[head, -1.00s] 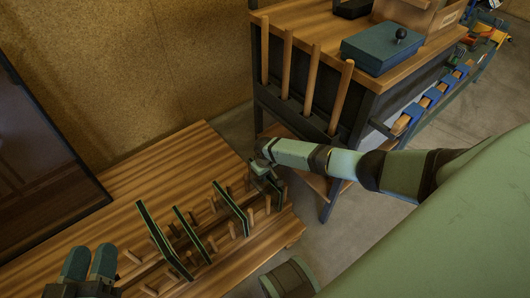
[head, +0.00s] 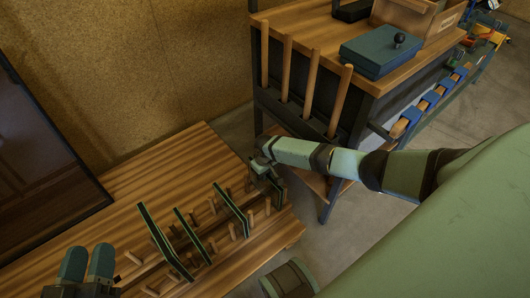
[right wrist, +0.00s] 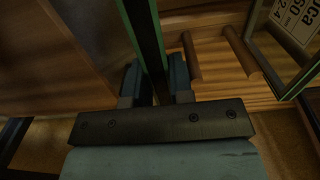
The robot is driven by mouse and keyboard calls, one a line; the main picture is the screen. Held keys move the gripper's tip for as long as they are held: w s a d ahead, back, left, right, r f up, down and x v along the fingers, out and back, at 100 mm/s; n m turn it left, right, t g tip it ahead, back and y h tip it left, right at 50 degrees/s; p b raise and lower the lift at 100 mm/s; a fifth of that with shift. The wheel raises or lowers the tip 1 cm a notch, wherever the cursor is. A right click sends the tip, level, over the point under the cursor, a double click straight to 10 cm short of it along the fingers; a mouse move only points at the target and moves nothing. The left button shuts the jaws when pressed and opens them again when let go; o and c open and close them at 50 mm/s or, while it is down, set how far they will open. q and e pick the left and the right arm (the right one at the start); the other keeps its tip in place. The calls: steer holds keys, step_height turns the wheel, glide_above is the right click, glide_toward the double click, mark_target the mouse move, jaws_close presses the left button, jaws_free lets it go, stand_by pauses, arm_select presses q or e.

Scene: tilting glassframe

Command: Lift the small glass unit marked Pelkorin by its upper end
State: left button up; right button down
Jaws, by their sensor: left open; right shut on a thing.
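Several upright dark glass units with green edges stand in a wooden peg rack (head: 232,230) in the head view: a leftmost unit (head: 158,240), a second unit (head: 190,235), and a third unit (head: 231,208). My right gripper (head: 267,171) is at the rack's right end, shut on the upper edge of a glass unit. In the right wrist view, my right gripper (right wrist: 157,80) has its fingers on both sides of this held glass unit (right wrist: 143,30). No Pelkorin marking is readable. My left gripper (head: 88,265) is open and empty, left of the rack.
A neighbouring glass unit (right wrist: 290,45) with a partly cut-off label shows in the right wrist view. The rack is on a wooden bench (head: 150,165). A large dark panel (head: 40,160) leans at the left. A workbench (head: 310,25) with upright wooden posts and a blue box (head: 382,50) stands behind.

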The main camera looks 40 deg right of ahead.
step_height(320, 180, up, 6)
steer(key=p, duration=0.3)
steer(key=shift+r, duration=0.25)
arm_select(q)
step_height(320, 180, up, 5)
steer(key=t, duration=0.1)
arm_select(e)
step_height(320, 180, up, 2)
steer(key=shift+p, duration=0.4)
arm_select(q)
steer(key=a+f+g+y+p, duration=0.2)
steer(key=a+f+y+p, duration=0.1)
steer(key=f, duration=0.5)
steer(key=shift+s+a+n+g, duration=0.15)
steer(key=shift+s+n+g, duration=0.15)
steer(key=shift+g, duration=0.1)
arm_select(e)
step_height(320, 180, up, 10)
steer(key=shift+f, duration=0.25)
